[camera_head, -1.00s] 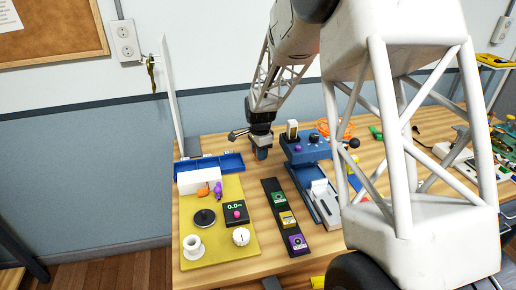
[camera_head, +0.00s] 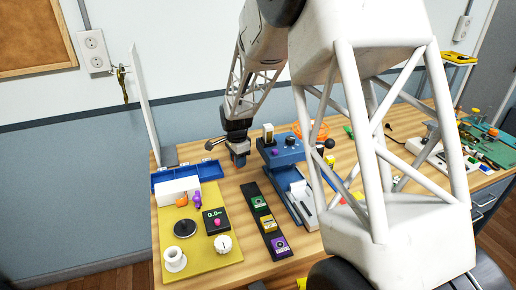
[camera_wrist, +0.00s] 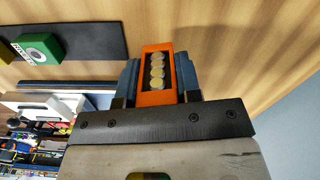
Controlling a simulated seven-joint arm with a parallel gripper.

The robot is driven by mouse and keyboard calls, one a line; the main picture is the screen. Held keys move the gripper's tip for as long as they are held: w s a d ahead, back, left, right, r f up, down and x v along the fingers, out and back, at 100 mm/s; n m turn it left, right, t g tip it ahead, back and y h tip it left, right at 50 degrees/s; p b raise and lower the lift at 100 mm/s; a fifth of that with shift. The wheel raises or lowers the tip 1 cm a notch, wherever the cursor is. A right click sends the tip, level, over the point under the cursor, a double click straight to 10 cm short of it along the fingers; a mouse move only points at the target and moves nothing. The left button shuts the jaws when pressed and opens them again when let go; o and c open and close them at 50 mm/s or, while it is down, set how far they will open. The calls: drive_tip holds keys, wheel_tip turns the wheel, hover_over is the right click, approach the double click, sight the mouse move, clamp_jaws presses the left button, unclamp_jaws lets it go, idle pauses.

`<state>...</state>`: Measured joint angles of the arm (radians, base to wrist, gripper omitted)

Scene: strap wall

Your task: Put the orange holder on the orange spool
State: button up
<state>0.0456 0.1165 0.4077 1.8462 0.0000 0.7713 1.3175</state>
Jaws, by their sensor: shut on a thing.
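My gripper (camera_head: 238,158) is above the wooden table, behind the mat area and left of the blue device. In the wrist view its blue fingers (camera_wrist: 158,82) are shut on the orange holder (camera_wrist: 146,98), an open rectangular frame with several pale round discs in a row inside. The holder is hard to make out in the head view. I cannot single out an orange spool for certain. A small orange piece (camera_head: 182,200) is beside a purple one at the white box, and an orange open-frame object (camera_head: 318,132) lies behind the blue device, partly hidden by my arm.
A yellow mat (camera_head: 205,258) bears a black disc, a white spool-shaped piece (camera_head: 175,260) and a dial. A dark strip (camera_head: 251,190) holds green, yellow and purple blocks. The blue device (camera_head: 283,150) is right of my gripper. A blue tray (camera_head: 160,181) and upright white panel (camera_head: 146,105) stand left.

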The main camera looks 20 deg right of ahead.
drive_tip(key=shift+r, duration=0.1)
wheel_tip(320, 180, up, 20)
drive_tip(key=r, duration=0.1)
drive_tip(key=d+m, duration=0.2)
drive_tip(key=d, duration=3)
wheel_tip(320, 180, down, 12)
drive_tip(key=shift+s, duration=0.15)
drive_tip(key=shift+w+d+f, duration=0.2)
drive_tip(key=shift+w+d, duration=0.85)
drive_tip(key=shift+w, duration=1.2)
drive_tip(key=shift+w+d+f, duration=0.25)
drive_tip(key=shift+w+d, duration=0.85)
drive_tip(key=shift+w, duration=1.2)
drive_tip(key=shift+w+d+f, duration=0.2)
drive_tip(key=shift+w+d, duration=0.85)
drive_tip(key=shift+w, duration=1.2)
